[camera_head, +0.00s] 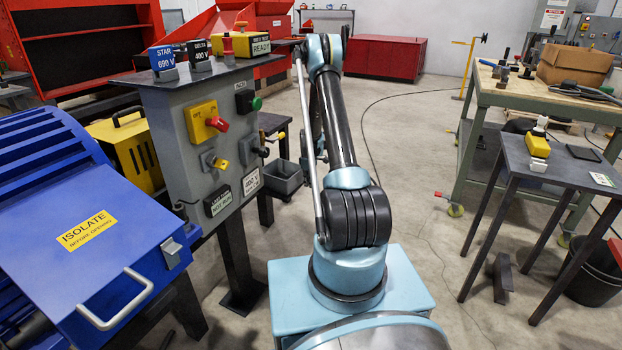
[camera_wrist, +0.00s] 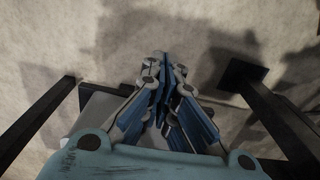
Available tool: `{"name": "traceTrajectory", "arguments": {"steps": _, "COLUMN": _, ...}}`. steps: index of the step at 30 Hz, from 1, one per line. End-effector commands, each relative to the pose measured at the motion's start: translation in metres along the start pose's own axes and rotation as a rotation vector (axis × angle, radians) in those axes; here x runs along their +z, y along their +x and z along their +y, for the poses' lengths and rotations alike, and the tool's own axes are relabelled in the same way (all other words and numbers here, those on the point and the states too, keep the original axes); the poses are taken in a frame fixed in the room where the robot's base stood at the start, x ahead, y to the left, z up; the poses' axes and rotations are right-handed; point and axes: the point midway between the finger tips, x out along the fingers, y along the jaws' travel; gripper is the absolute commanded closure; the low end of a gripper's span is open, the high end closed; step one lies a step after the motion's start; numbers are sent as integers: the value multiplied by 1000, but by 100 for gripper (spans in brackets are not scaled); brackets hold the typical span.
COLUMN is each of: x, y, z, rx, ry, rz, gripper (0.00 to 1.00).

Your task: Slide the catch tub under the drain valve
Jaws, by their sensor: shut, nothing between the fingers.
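The catch tub, a small dark grey open box (camera_head: 284,185), shows in the head view just right of the grey control panel's post.
The control panel (camera_head: 174,112) and blue housing (camera_head: 75,215) crowd the left. Dark legs (camera_wrist: 40,122) and (camera_wrist: 270,110) stand on both sides in the wrist view. A small table (camera_head: 565,165) and green bench (camera_head: 540,100) stand right. Floor between is mostly clear, with a cable.

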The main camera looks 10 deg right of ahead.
Motion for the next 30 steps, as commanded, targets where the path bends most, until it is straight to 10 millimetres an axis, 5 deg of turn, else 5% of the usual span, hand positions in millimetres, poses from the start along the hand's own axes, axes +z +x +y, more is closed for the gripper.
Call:
{"name": "traceTrajectory", "arguments": {"steps": 4, "x": -4, "y": 19, "z": 0, "rx": 0, "ry": -1, "rz": 0, "gripper": 100}}
{"name": "traceTrajectory", "arguments": {"steps": 12, "x": -35, "y": 17, "z": 0, "rx": 0, "ry": -1, "rz": 0, "gripper": 100}}
{"name": "traceTrajectory", "arguments": {"steps": 30, "x": -48, "y": 17, "z": 0, "rx": 0, "ry": 0, "rz": 0, "gripper": 100}}
